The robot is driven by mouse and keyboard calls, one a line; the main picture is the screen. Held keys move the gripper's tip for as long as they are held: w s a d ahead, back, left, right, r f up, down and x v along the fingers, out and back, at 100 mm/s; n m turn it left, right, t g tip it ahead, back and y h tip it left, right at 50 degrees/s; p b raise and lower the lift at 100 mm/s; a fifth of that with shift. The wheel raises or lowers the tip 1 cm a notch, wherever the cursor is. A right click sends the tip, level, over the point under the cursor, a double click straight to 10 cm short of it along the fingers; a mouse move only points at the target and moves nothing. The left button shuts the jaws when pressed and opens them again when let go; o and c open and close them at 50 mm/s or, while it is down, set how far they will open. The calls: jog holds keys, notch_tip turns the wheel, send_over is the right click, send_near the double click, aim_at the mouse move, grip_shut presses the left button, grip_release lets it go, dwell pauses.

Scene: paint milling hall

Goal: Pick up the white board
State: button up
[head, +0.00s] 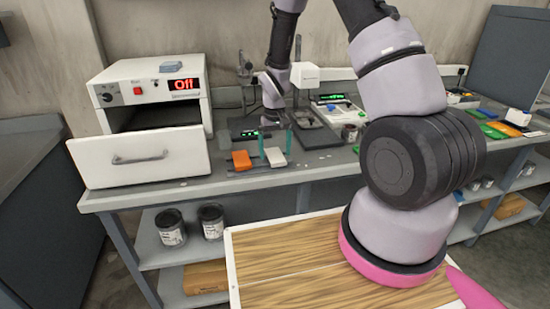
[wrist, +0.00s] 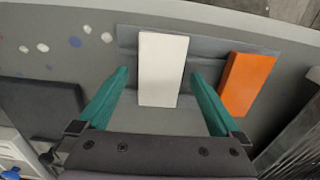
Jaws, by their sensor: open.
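The white board (wrist: 163,68) is a small flat rectangular block on a grey strip on the bench, and it also shows small in the head view (head: 276,158). My gripper (wrist: 160,74) is open, with a green finger on each side of the board in the wrist view. Grey gaps show between the board and both fingers there. In the head view my gripper (head: 275,145) is over the bench, right at the board. I cannot tell whether the fingertips are level with it or above it.
An orange block (wrist: 246,84) lies beside the white board, close to one finger; it also shows in the head view (head: 241,160). A white oven (head: 152,85) with an open drawer (head: 139,157) stands at the left. Coloured panels (head: 495,130) lie at the right.

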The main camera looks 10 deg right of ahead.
jog(key=shift+f, duration=0.25)
jog(key=c, duration=1.4)
jog(key=shift+r, duration=0.1)
